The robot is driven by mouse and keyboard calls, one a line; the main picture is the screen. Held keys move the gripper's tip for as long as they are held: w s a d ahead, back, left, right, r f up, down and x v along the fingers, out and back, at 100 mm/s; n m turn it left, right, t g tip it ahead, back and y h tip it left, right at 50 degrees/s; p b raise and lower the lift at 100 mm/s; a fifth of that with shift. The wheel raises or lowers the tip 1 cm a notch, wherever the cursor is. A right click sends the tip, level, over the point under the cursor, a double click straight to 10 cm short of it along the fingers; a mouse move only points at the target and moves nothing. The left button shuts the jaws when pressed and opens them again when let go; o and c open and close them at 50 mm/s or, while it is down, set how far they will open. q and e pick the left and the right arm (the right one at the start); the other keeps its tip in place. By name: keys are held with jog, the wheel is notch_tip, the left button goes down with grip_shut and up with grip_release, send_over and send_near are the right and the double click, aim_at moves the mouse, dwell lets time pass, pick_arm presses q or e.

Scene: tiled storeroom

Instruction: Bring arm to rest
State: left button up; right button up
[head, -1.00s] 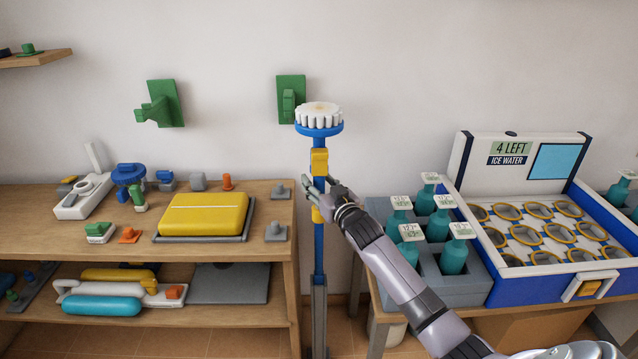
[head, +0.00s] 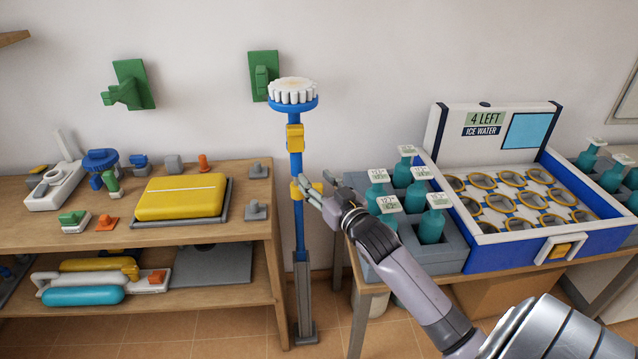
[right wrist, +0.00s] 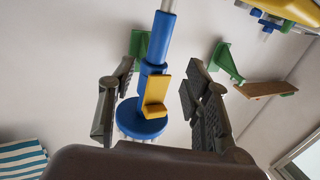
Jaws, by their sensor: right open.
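My right gripper (head: 312,186) is open, just to the right of an upright blue pole brush (head: 298,225). The brush has a white bristle head (head: 293,91) on a blue disc, yellow parts on its pole, and a grey lower end standing on the floor. In the right wrist view, the open fingers (right wrist: 160,72) are on either side of the brush pole (right wrist: 160,42) in the picture, with clear gaps and nothing gripped. The brush's yellow bracket (right wrist: 156,97) shows between them. My left gripper is not in view.
A wooden shelf (head: 232,232) with a yellow case (head: 182,196) stands left. On the right, a table (head: 372,288) holds a grey crate (head: 458,244) of teal bottles and a blue-white ice water box (head: 520,254). Green hooks (head: 128,86) are on the wall.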

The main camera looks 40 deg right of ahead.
jog(key=shift+s, duration=0.2)
dwell(0.4)
jog(key=s+a+f+g, duration=0.1)
jog(key=s+f+g, duration=0.15)
jog(key=f, duration=0.95)
jog(key=s+f+g, duration=0.2)
jog(key=f+g, duration=0.1)
jog(key=f, duration=1)
jog(key=s+a+f+n+g+y+p, duration=0.1)
jog(key=s+a+f+g, duration=0.1)
jog(key=s+f, duration=0.45)
jog(key=s+a+f+g, duration=0.1)
jog(key=s+a+f, duration=0.15)
jog(key=f, duration=0.65)
jog(key=s+a+f+n+g, duration=0.1)
jog(key=s+a+f, duration=0.3)
jog(key=s, duration=0.8)
jog(key=s+a+f+n+g+y+p, duration=0.1)
jog(key=s+a+f+g, duration=0.3)
jog(key=s+f, duration=0.5)
jog(key=s+a+f+n+g, duration=0.1)
jog(key=s+a+f+g, duration=0.2)
jog(key=s, duration=1.1)
notch_tip(320, 180, down, 4)
jog(key=shift+s+a+r+y, duration=0.25)
jog(key=shift+s+a+y, duration=0.1)
jog(key=shift+a, duration=0.3)
